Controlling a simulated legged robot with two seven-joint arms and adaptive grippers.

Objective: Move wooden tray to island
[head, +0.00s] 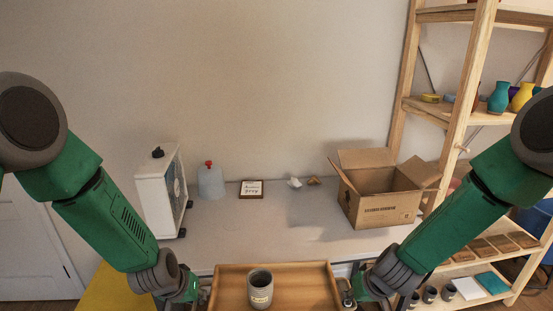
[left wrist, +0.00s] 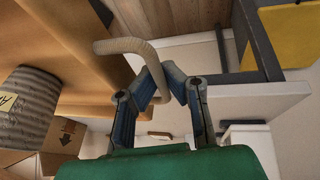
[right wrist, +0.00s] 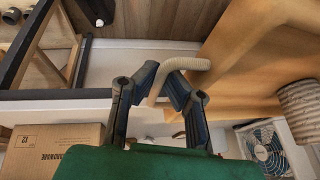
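The wooden tray (head: 225,292) is at the bottom middle of the head view, in front of the table, its near part cut off by the frame. A grey ribbed cup (head: 260,289) stands upright on it. My left gripper (head: 197,294) is at the tray's left side; in the left wrist view its fingers (left wrist: 160,82) are closed around a beige handle (left wrist: 122,46). My right gripper (head: 347,294) is at the right side; in the right wrist view its fingers (right wrist: 163,80) are closed around the other handle (right wrist: 190,63). The island cannot be told for sure.
A pale table (head: 290,226) bears a fan (head: 160,195), a water jug (head: 210,182), a small framed sign (head: 251,189) and an open cardboard box (head: 378,198). Its middle is clear. A wooden shelf (head: 462,95) with vases stands at right. A yellow surface (head: 105,290) shows lower left.

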